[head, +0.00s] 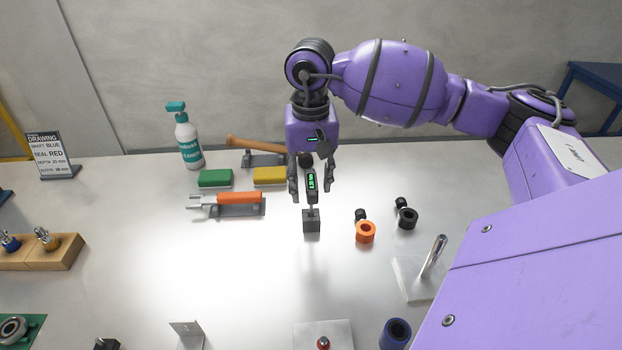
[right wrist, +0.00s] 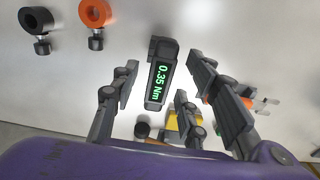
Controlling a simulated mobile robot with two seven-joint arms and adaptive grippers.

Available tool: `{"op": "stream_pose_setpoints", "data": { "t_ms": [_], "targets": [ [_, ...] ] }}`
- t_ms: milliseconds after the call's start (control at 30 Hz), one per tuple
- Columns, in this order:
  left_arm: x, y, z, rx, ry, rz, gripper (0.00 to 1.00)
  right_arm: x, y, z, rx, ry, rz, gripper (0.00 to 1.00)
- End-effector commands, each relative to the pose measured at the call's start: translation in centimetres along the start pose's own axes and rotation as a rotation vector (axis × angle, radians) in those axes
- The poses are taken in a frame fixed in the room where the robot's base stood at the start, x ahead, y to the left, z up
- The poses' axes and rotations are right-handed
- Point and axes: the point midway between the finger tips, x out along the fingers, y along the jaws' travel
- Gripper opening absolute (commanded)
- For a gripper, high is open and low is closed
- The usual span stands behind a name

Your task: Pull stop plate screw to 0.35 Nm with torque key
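The torque key (head: 311,183) is dark with a lit green display. It stands upright in a small dark block (head: 311,222) on the table. In the right wrist view the key (right wrist: 161,80) reads 0.35 Nm. My left gripper is not in view. A bent metal plate (head: 187,335) stands at the front edge of the picture; I cannot tell whether it is the stop plate, and no screw is discernible.
Orange (head: 365,232) and black (head: 407,217) ring tools lie right of the key. An orange-handled tool (head: 239,198), sponges (head: 215,178) and a spray bottle (head: 187,138) are left. A pale plate (head: 410,284) with a metal pin stands right.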

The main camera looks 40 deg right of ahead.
Motion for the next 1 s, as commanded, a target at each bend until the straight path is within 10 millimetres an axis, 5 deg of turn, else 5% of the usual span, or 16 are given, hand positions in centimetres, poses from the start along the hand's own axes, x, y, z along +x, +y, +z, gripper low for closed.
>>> {"op": "stream_pose_setpoints", "data": {
  "t_ms": [267, 700, 1000],
  "targets": [
    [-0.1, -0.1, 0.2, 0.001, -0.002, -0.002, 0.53, -0.7, 0.0, 0.0, 0.000, 0.001, 0.000, 0.41],
    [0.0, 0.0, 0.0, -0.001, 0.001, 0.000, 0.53, -9.3, -0.1, -0.1, -0.001, 0.003, -0.002, 0.41],
    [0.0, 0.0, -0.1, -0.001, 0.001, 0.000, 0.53, -12.0, 0.0, 0.0, 0.000, 0.000, 0.000, 0.41]
  ]
}}
